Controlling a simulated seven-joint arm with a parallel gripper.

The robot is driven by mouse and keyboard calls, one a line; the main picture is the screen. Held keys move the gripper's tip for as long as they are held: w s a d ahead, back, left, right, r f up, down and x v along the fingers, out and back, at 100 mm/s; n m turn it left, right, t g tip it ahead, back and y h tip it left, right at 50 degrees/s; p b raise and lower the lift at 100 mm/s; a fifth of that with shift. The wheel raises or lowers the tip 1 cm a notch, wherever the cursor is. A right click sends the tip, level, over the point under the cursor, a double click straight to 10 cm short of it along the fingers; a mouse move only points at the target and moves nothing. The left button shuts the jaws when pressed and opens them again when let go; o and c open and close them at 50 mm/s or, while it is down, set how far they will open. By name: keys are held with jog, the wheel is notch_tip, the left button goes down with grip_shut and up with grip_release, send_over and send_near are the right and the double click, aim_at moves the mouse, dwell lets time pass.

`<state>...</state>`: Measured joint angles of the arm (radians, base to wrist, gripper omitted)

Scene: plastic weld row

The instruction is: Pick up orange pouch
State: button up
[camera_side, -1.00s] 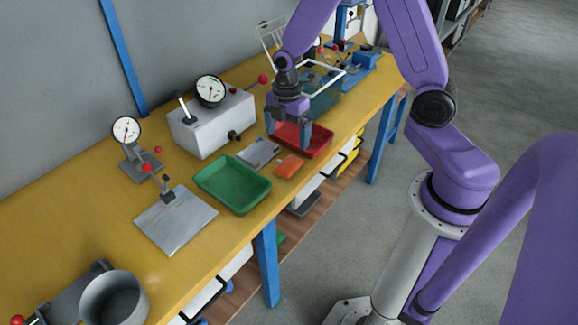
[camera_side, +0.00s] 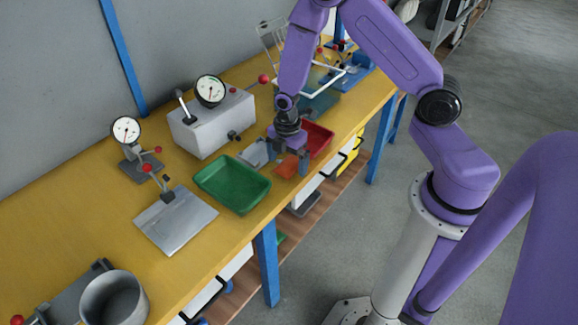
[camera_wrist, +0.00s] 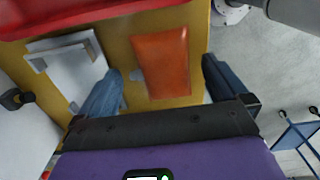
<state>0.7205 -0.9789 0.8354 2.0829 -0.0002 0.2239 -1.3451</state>
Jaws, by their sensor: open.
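The orange pouch (camera_wrist: 161,64) lies flat on the yellow workbench; in the side view the pouch (camera_side: 287,167) is partly hidden behind my gripper (camera_side: 288,163). In the wrist view my gripper (camera_wrist: 168,92) is open, with one blue finger on each side of the pouch's near part. Whether the fingertips are level with the pouch is hard to tell.
A grey metal piece (camera_side: 254,154) lies just left of the pouch. A red tray (camera_side: 319,138) stands behind it and a green tray (camera_side: 232,184) to the left. The bench's front edge is close by. A grey gauge box (camera_side: 212,124) stands at the back.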

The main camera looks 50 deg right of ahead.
jog(key=shift+f, duration=0.3)
jog(key=c, duration=1)
jog(key=shift+r, duration=0.15)
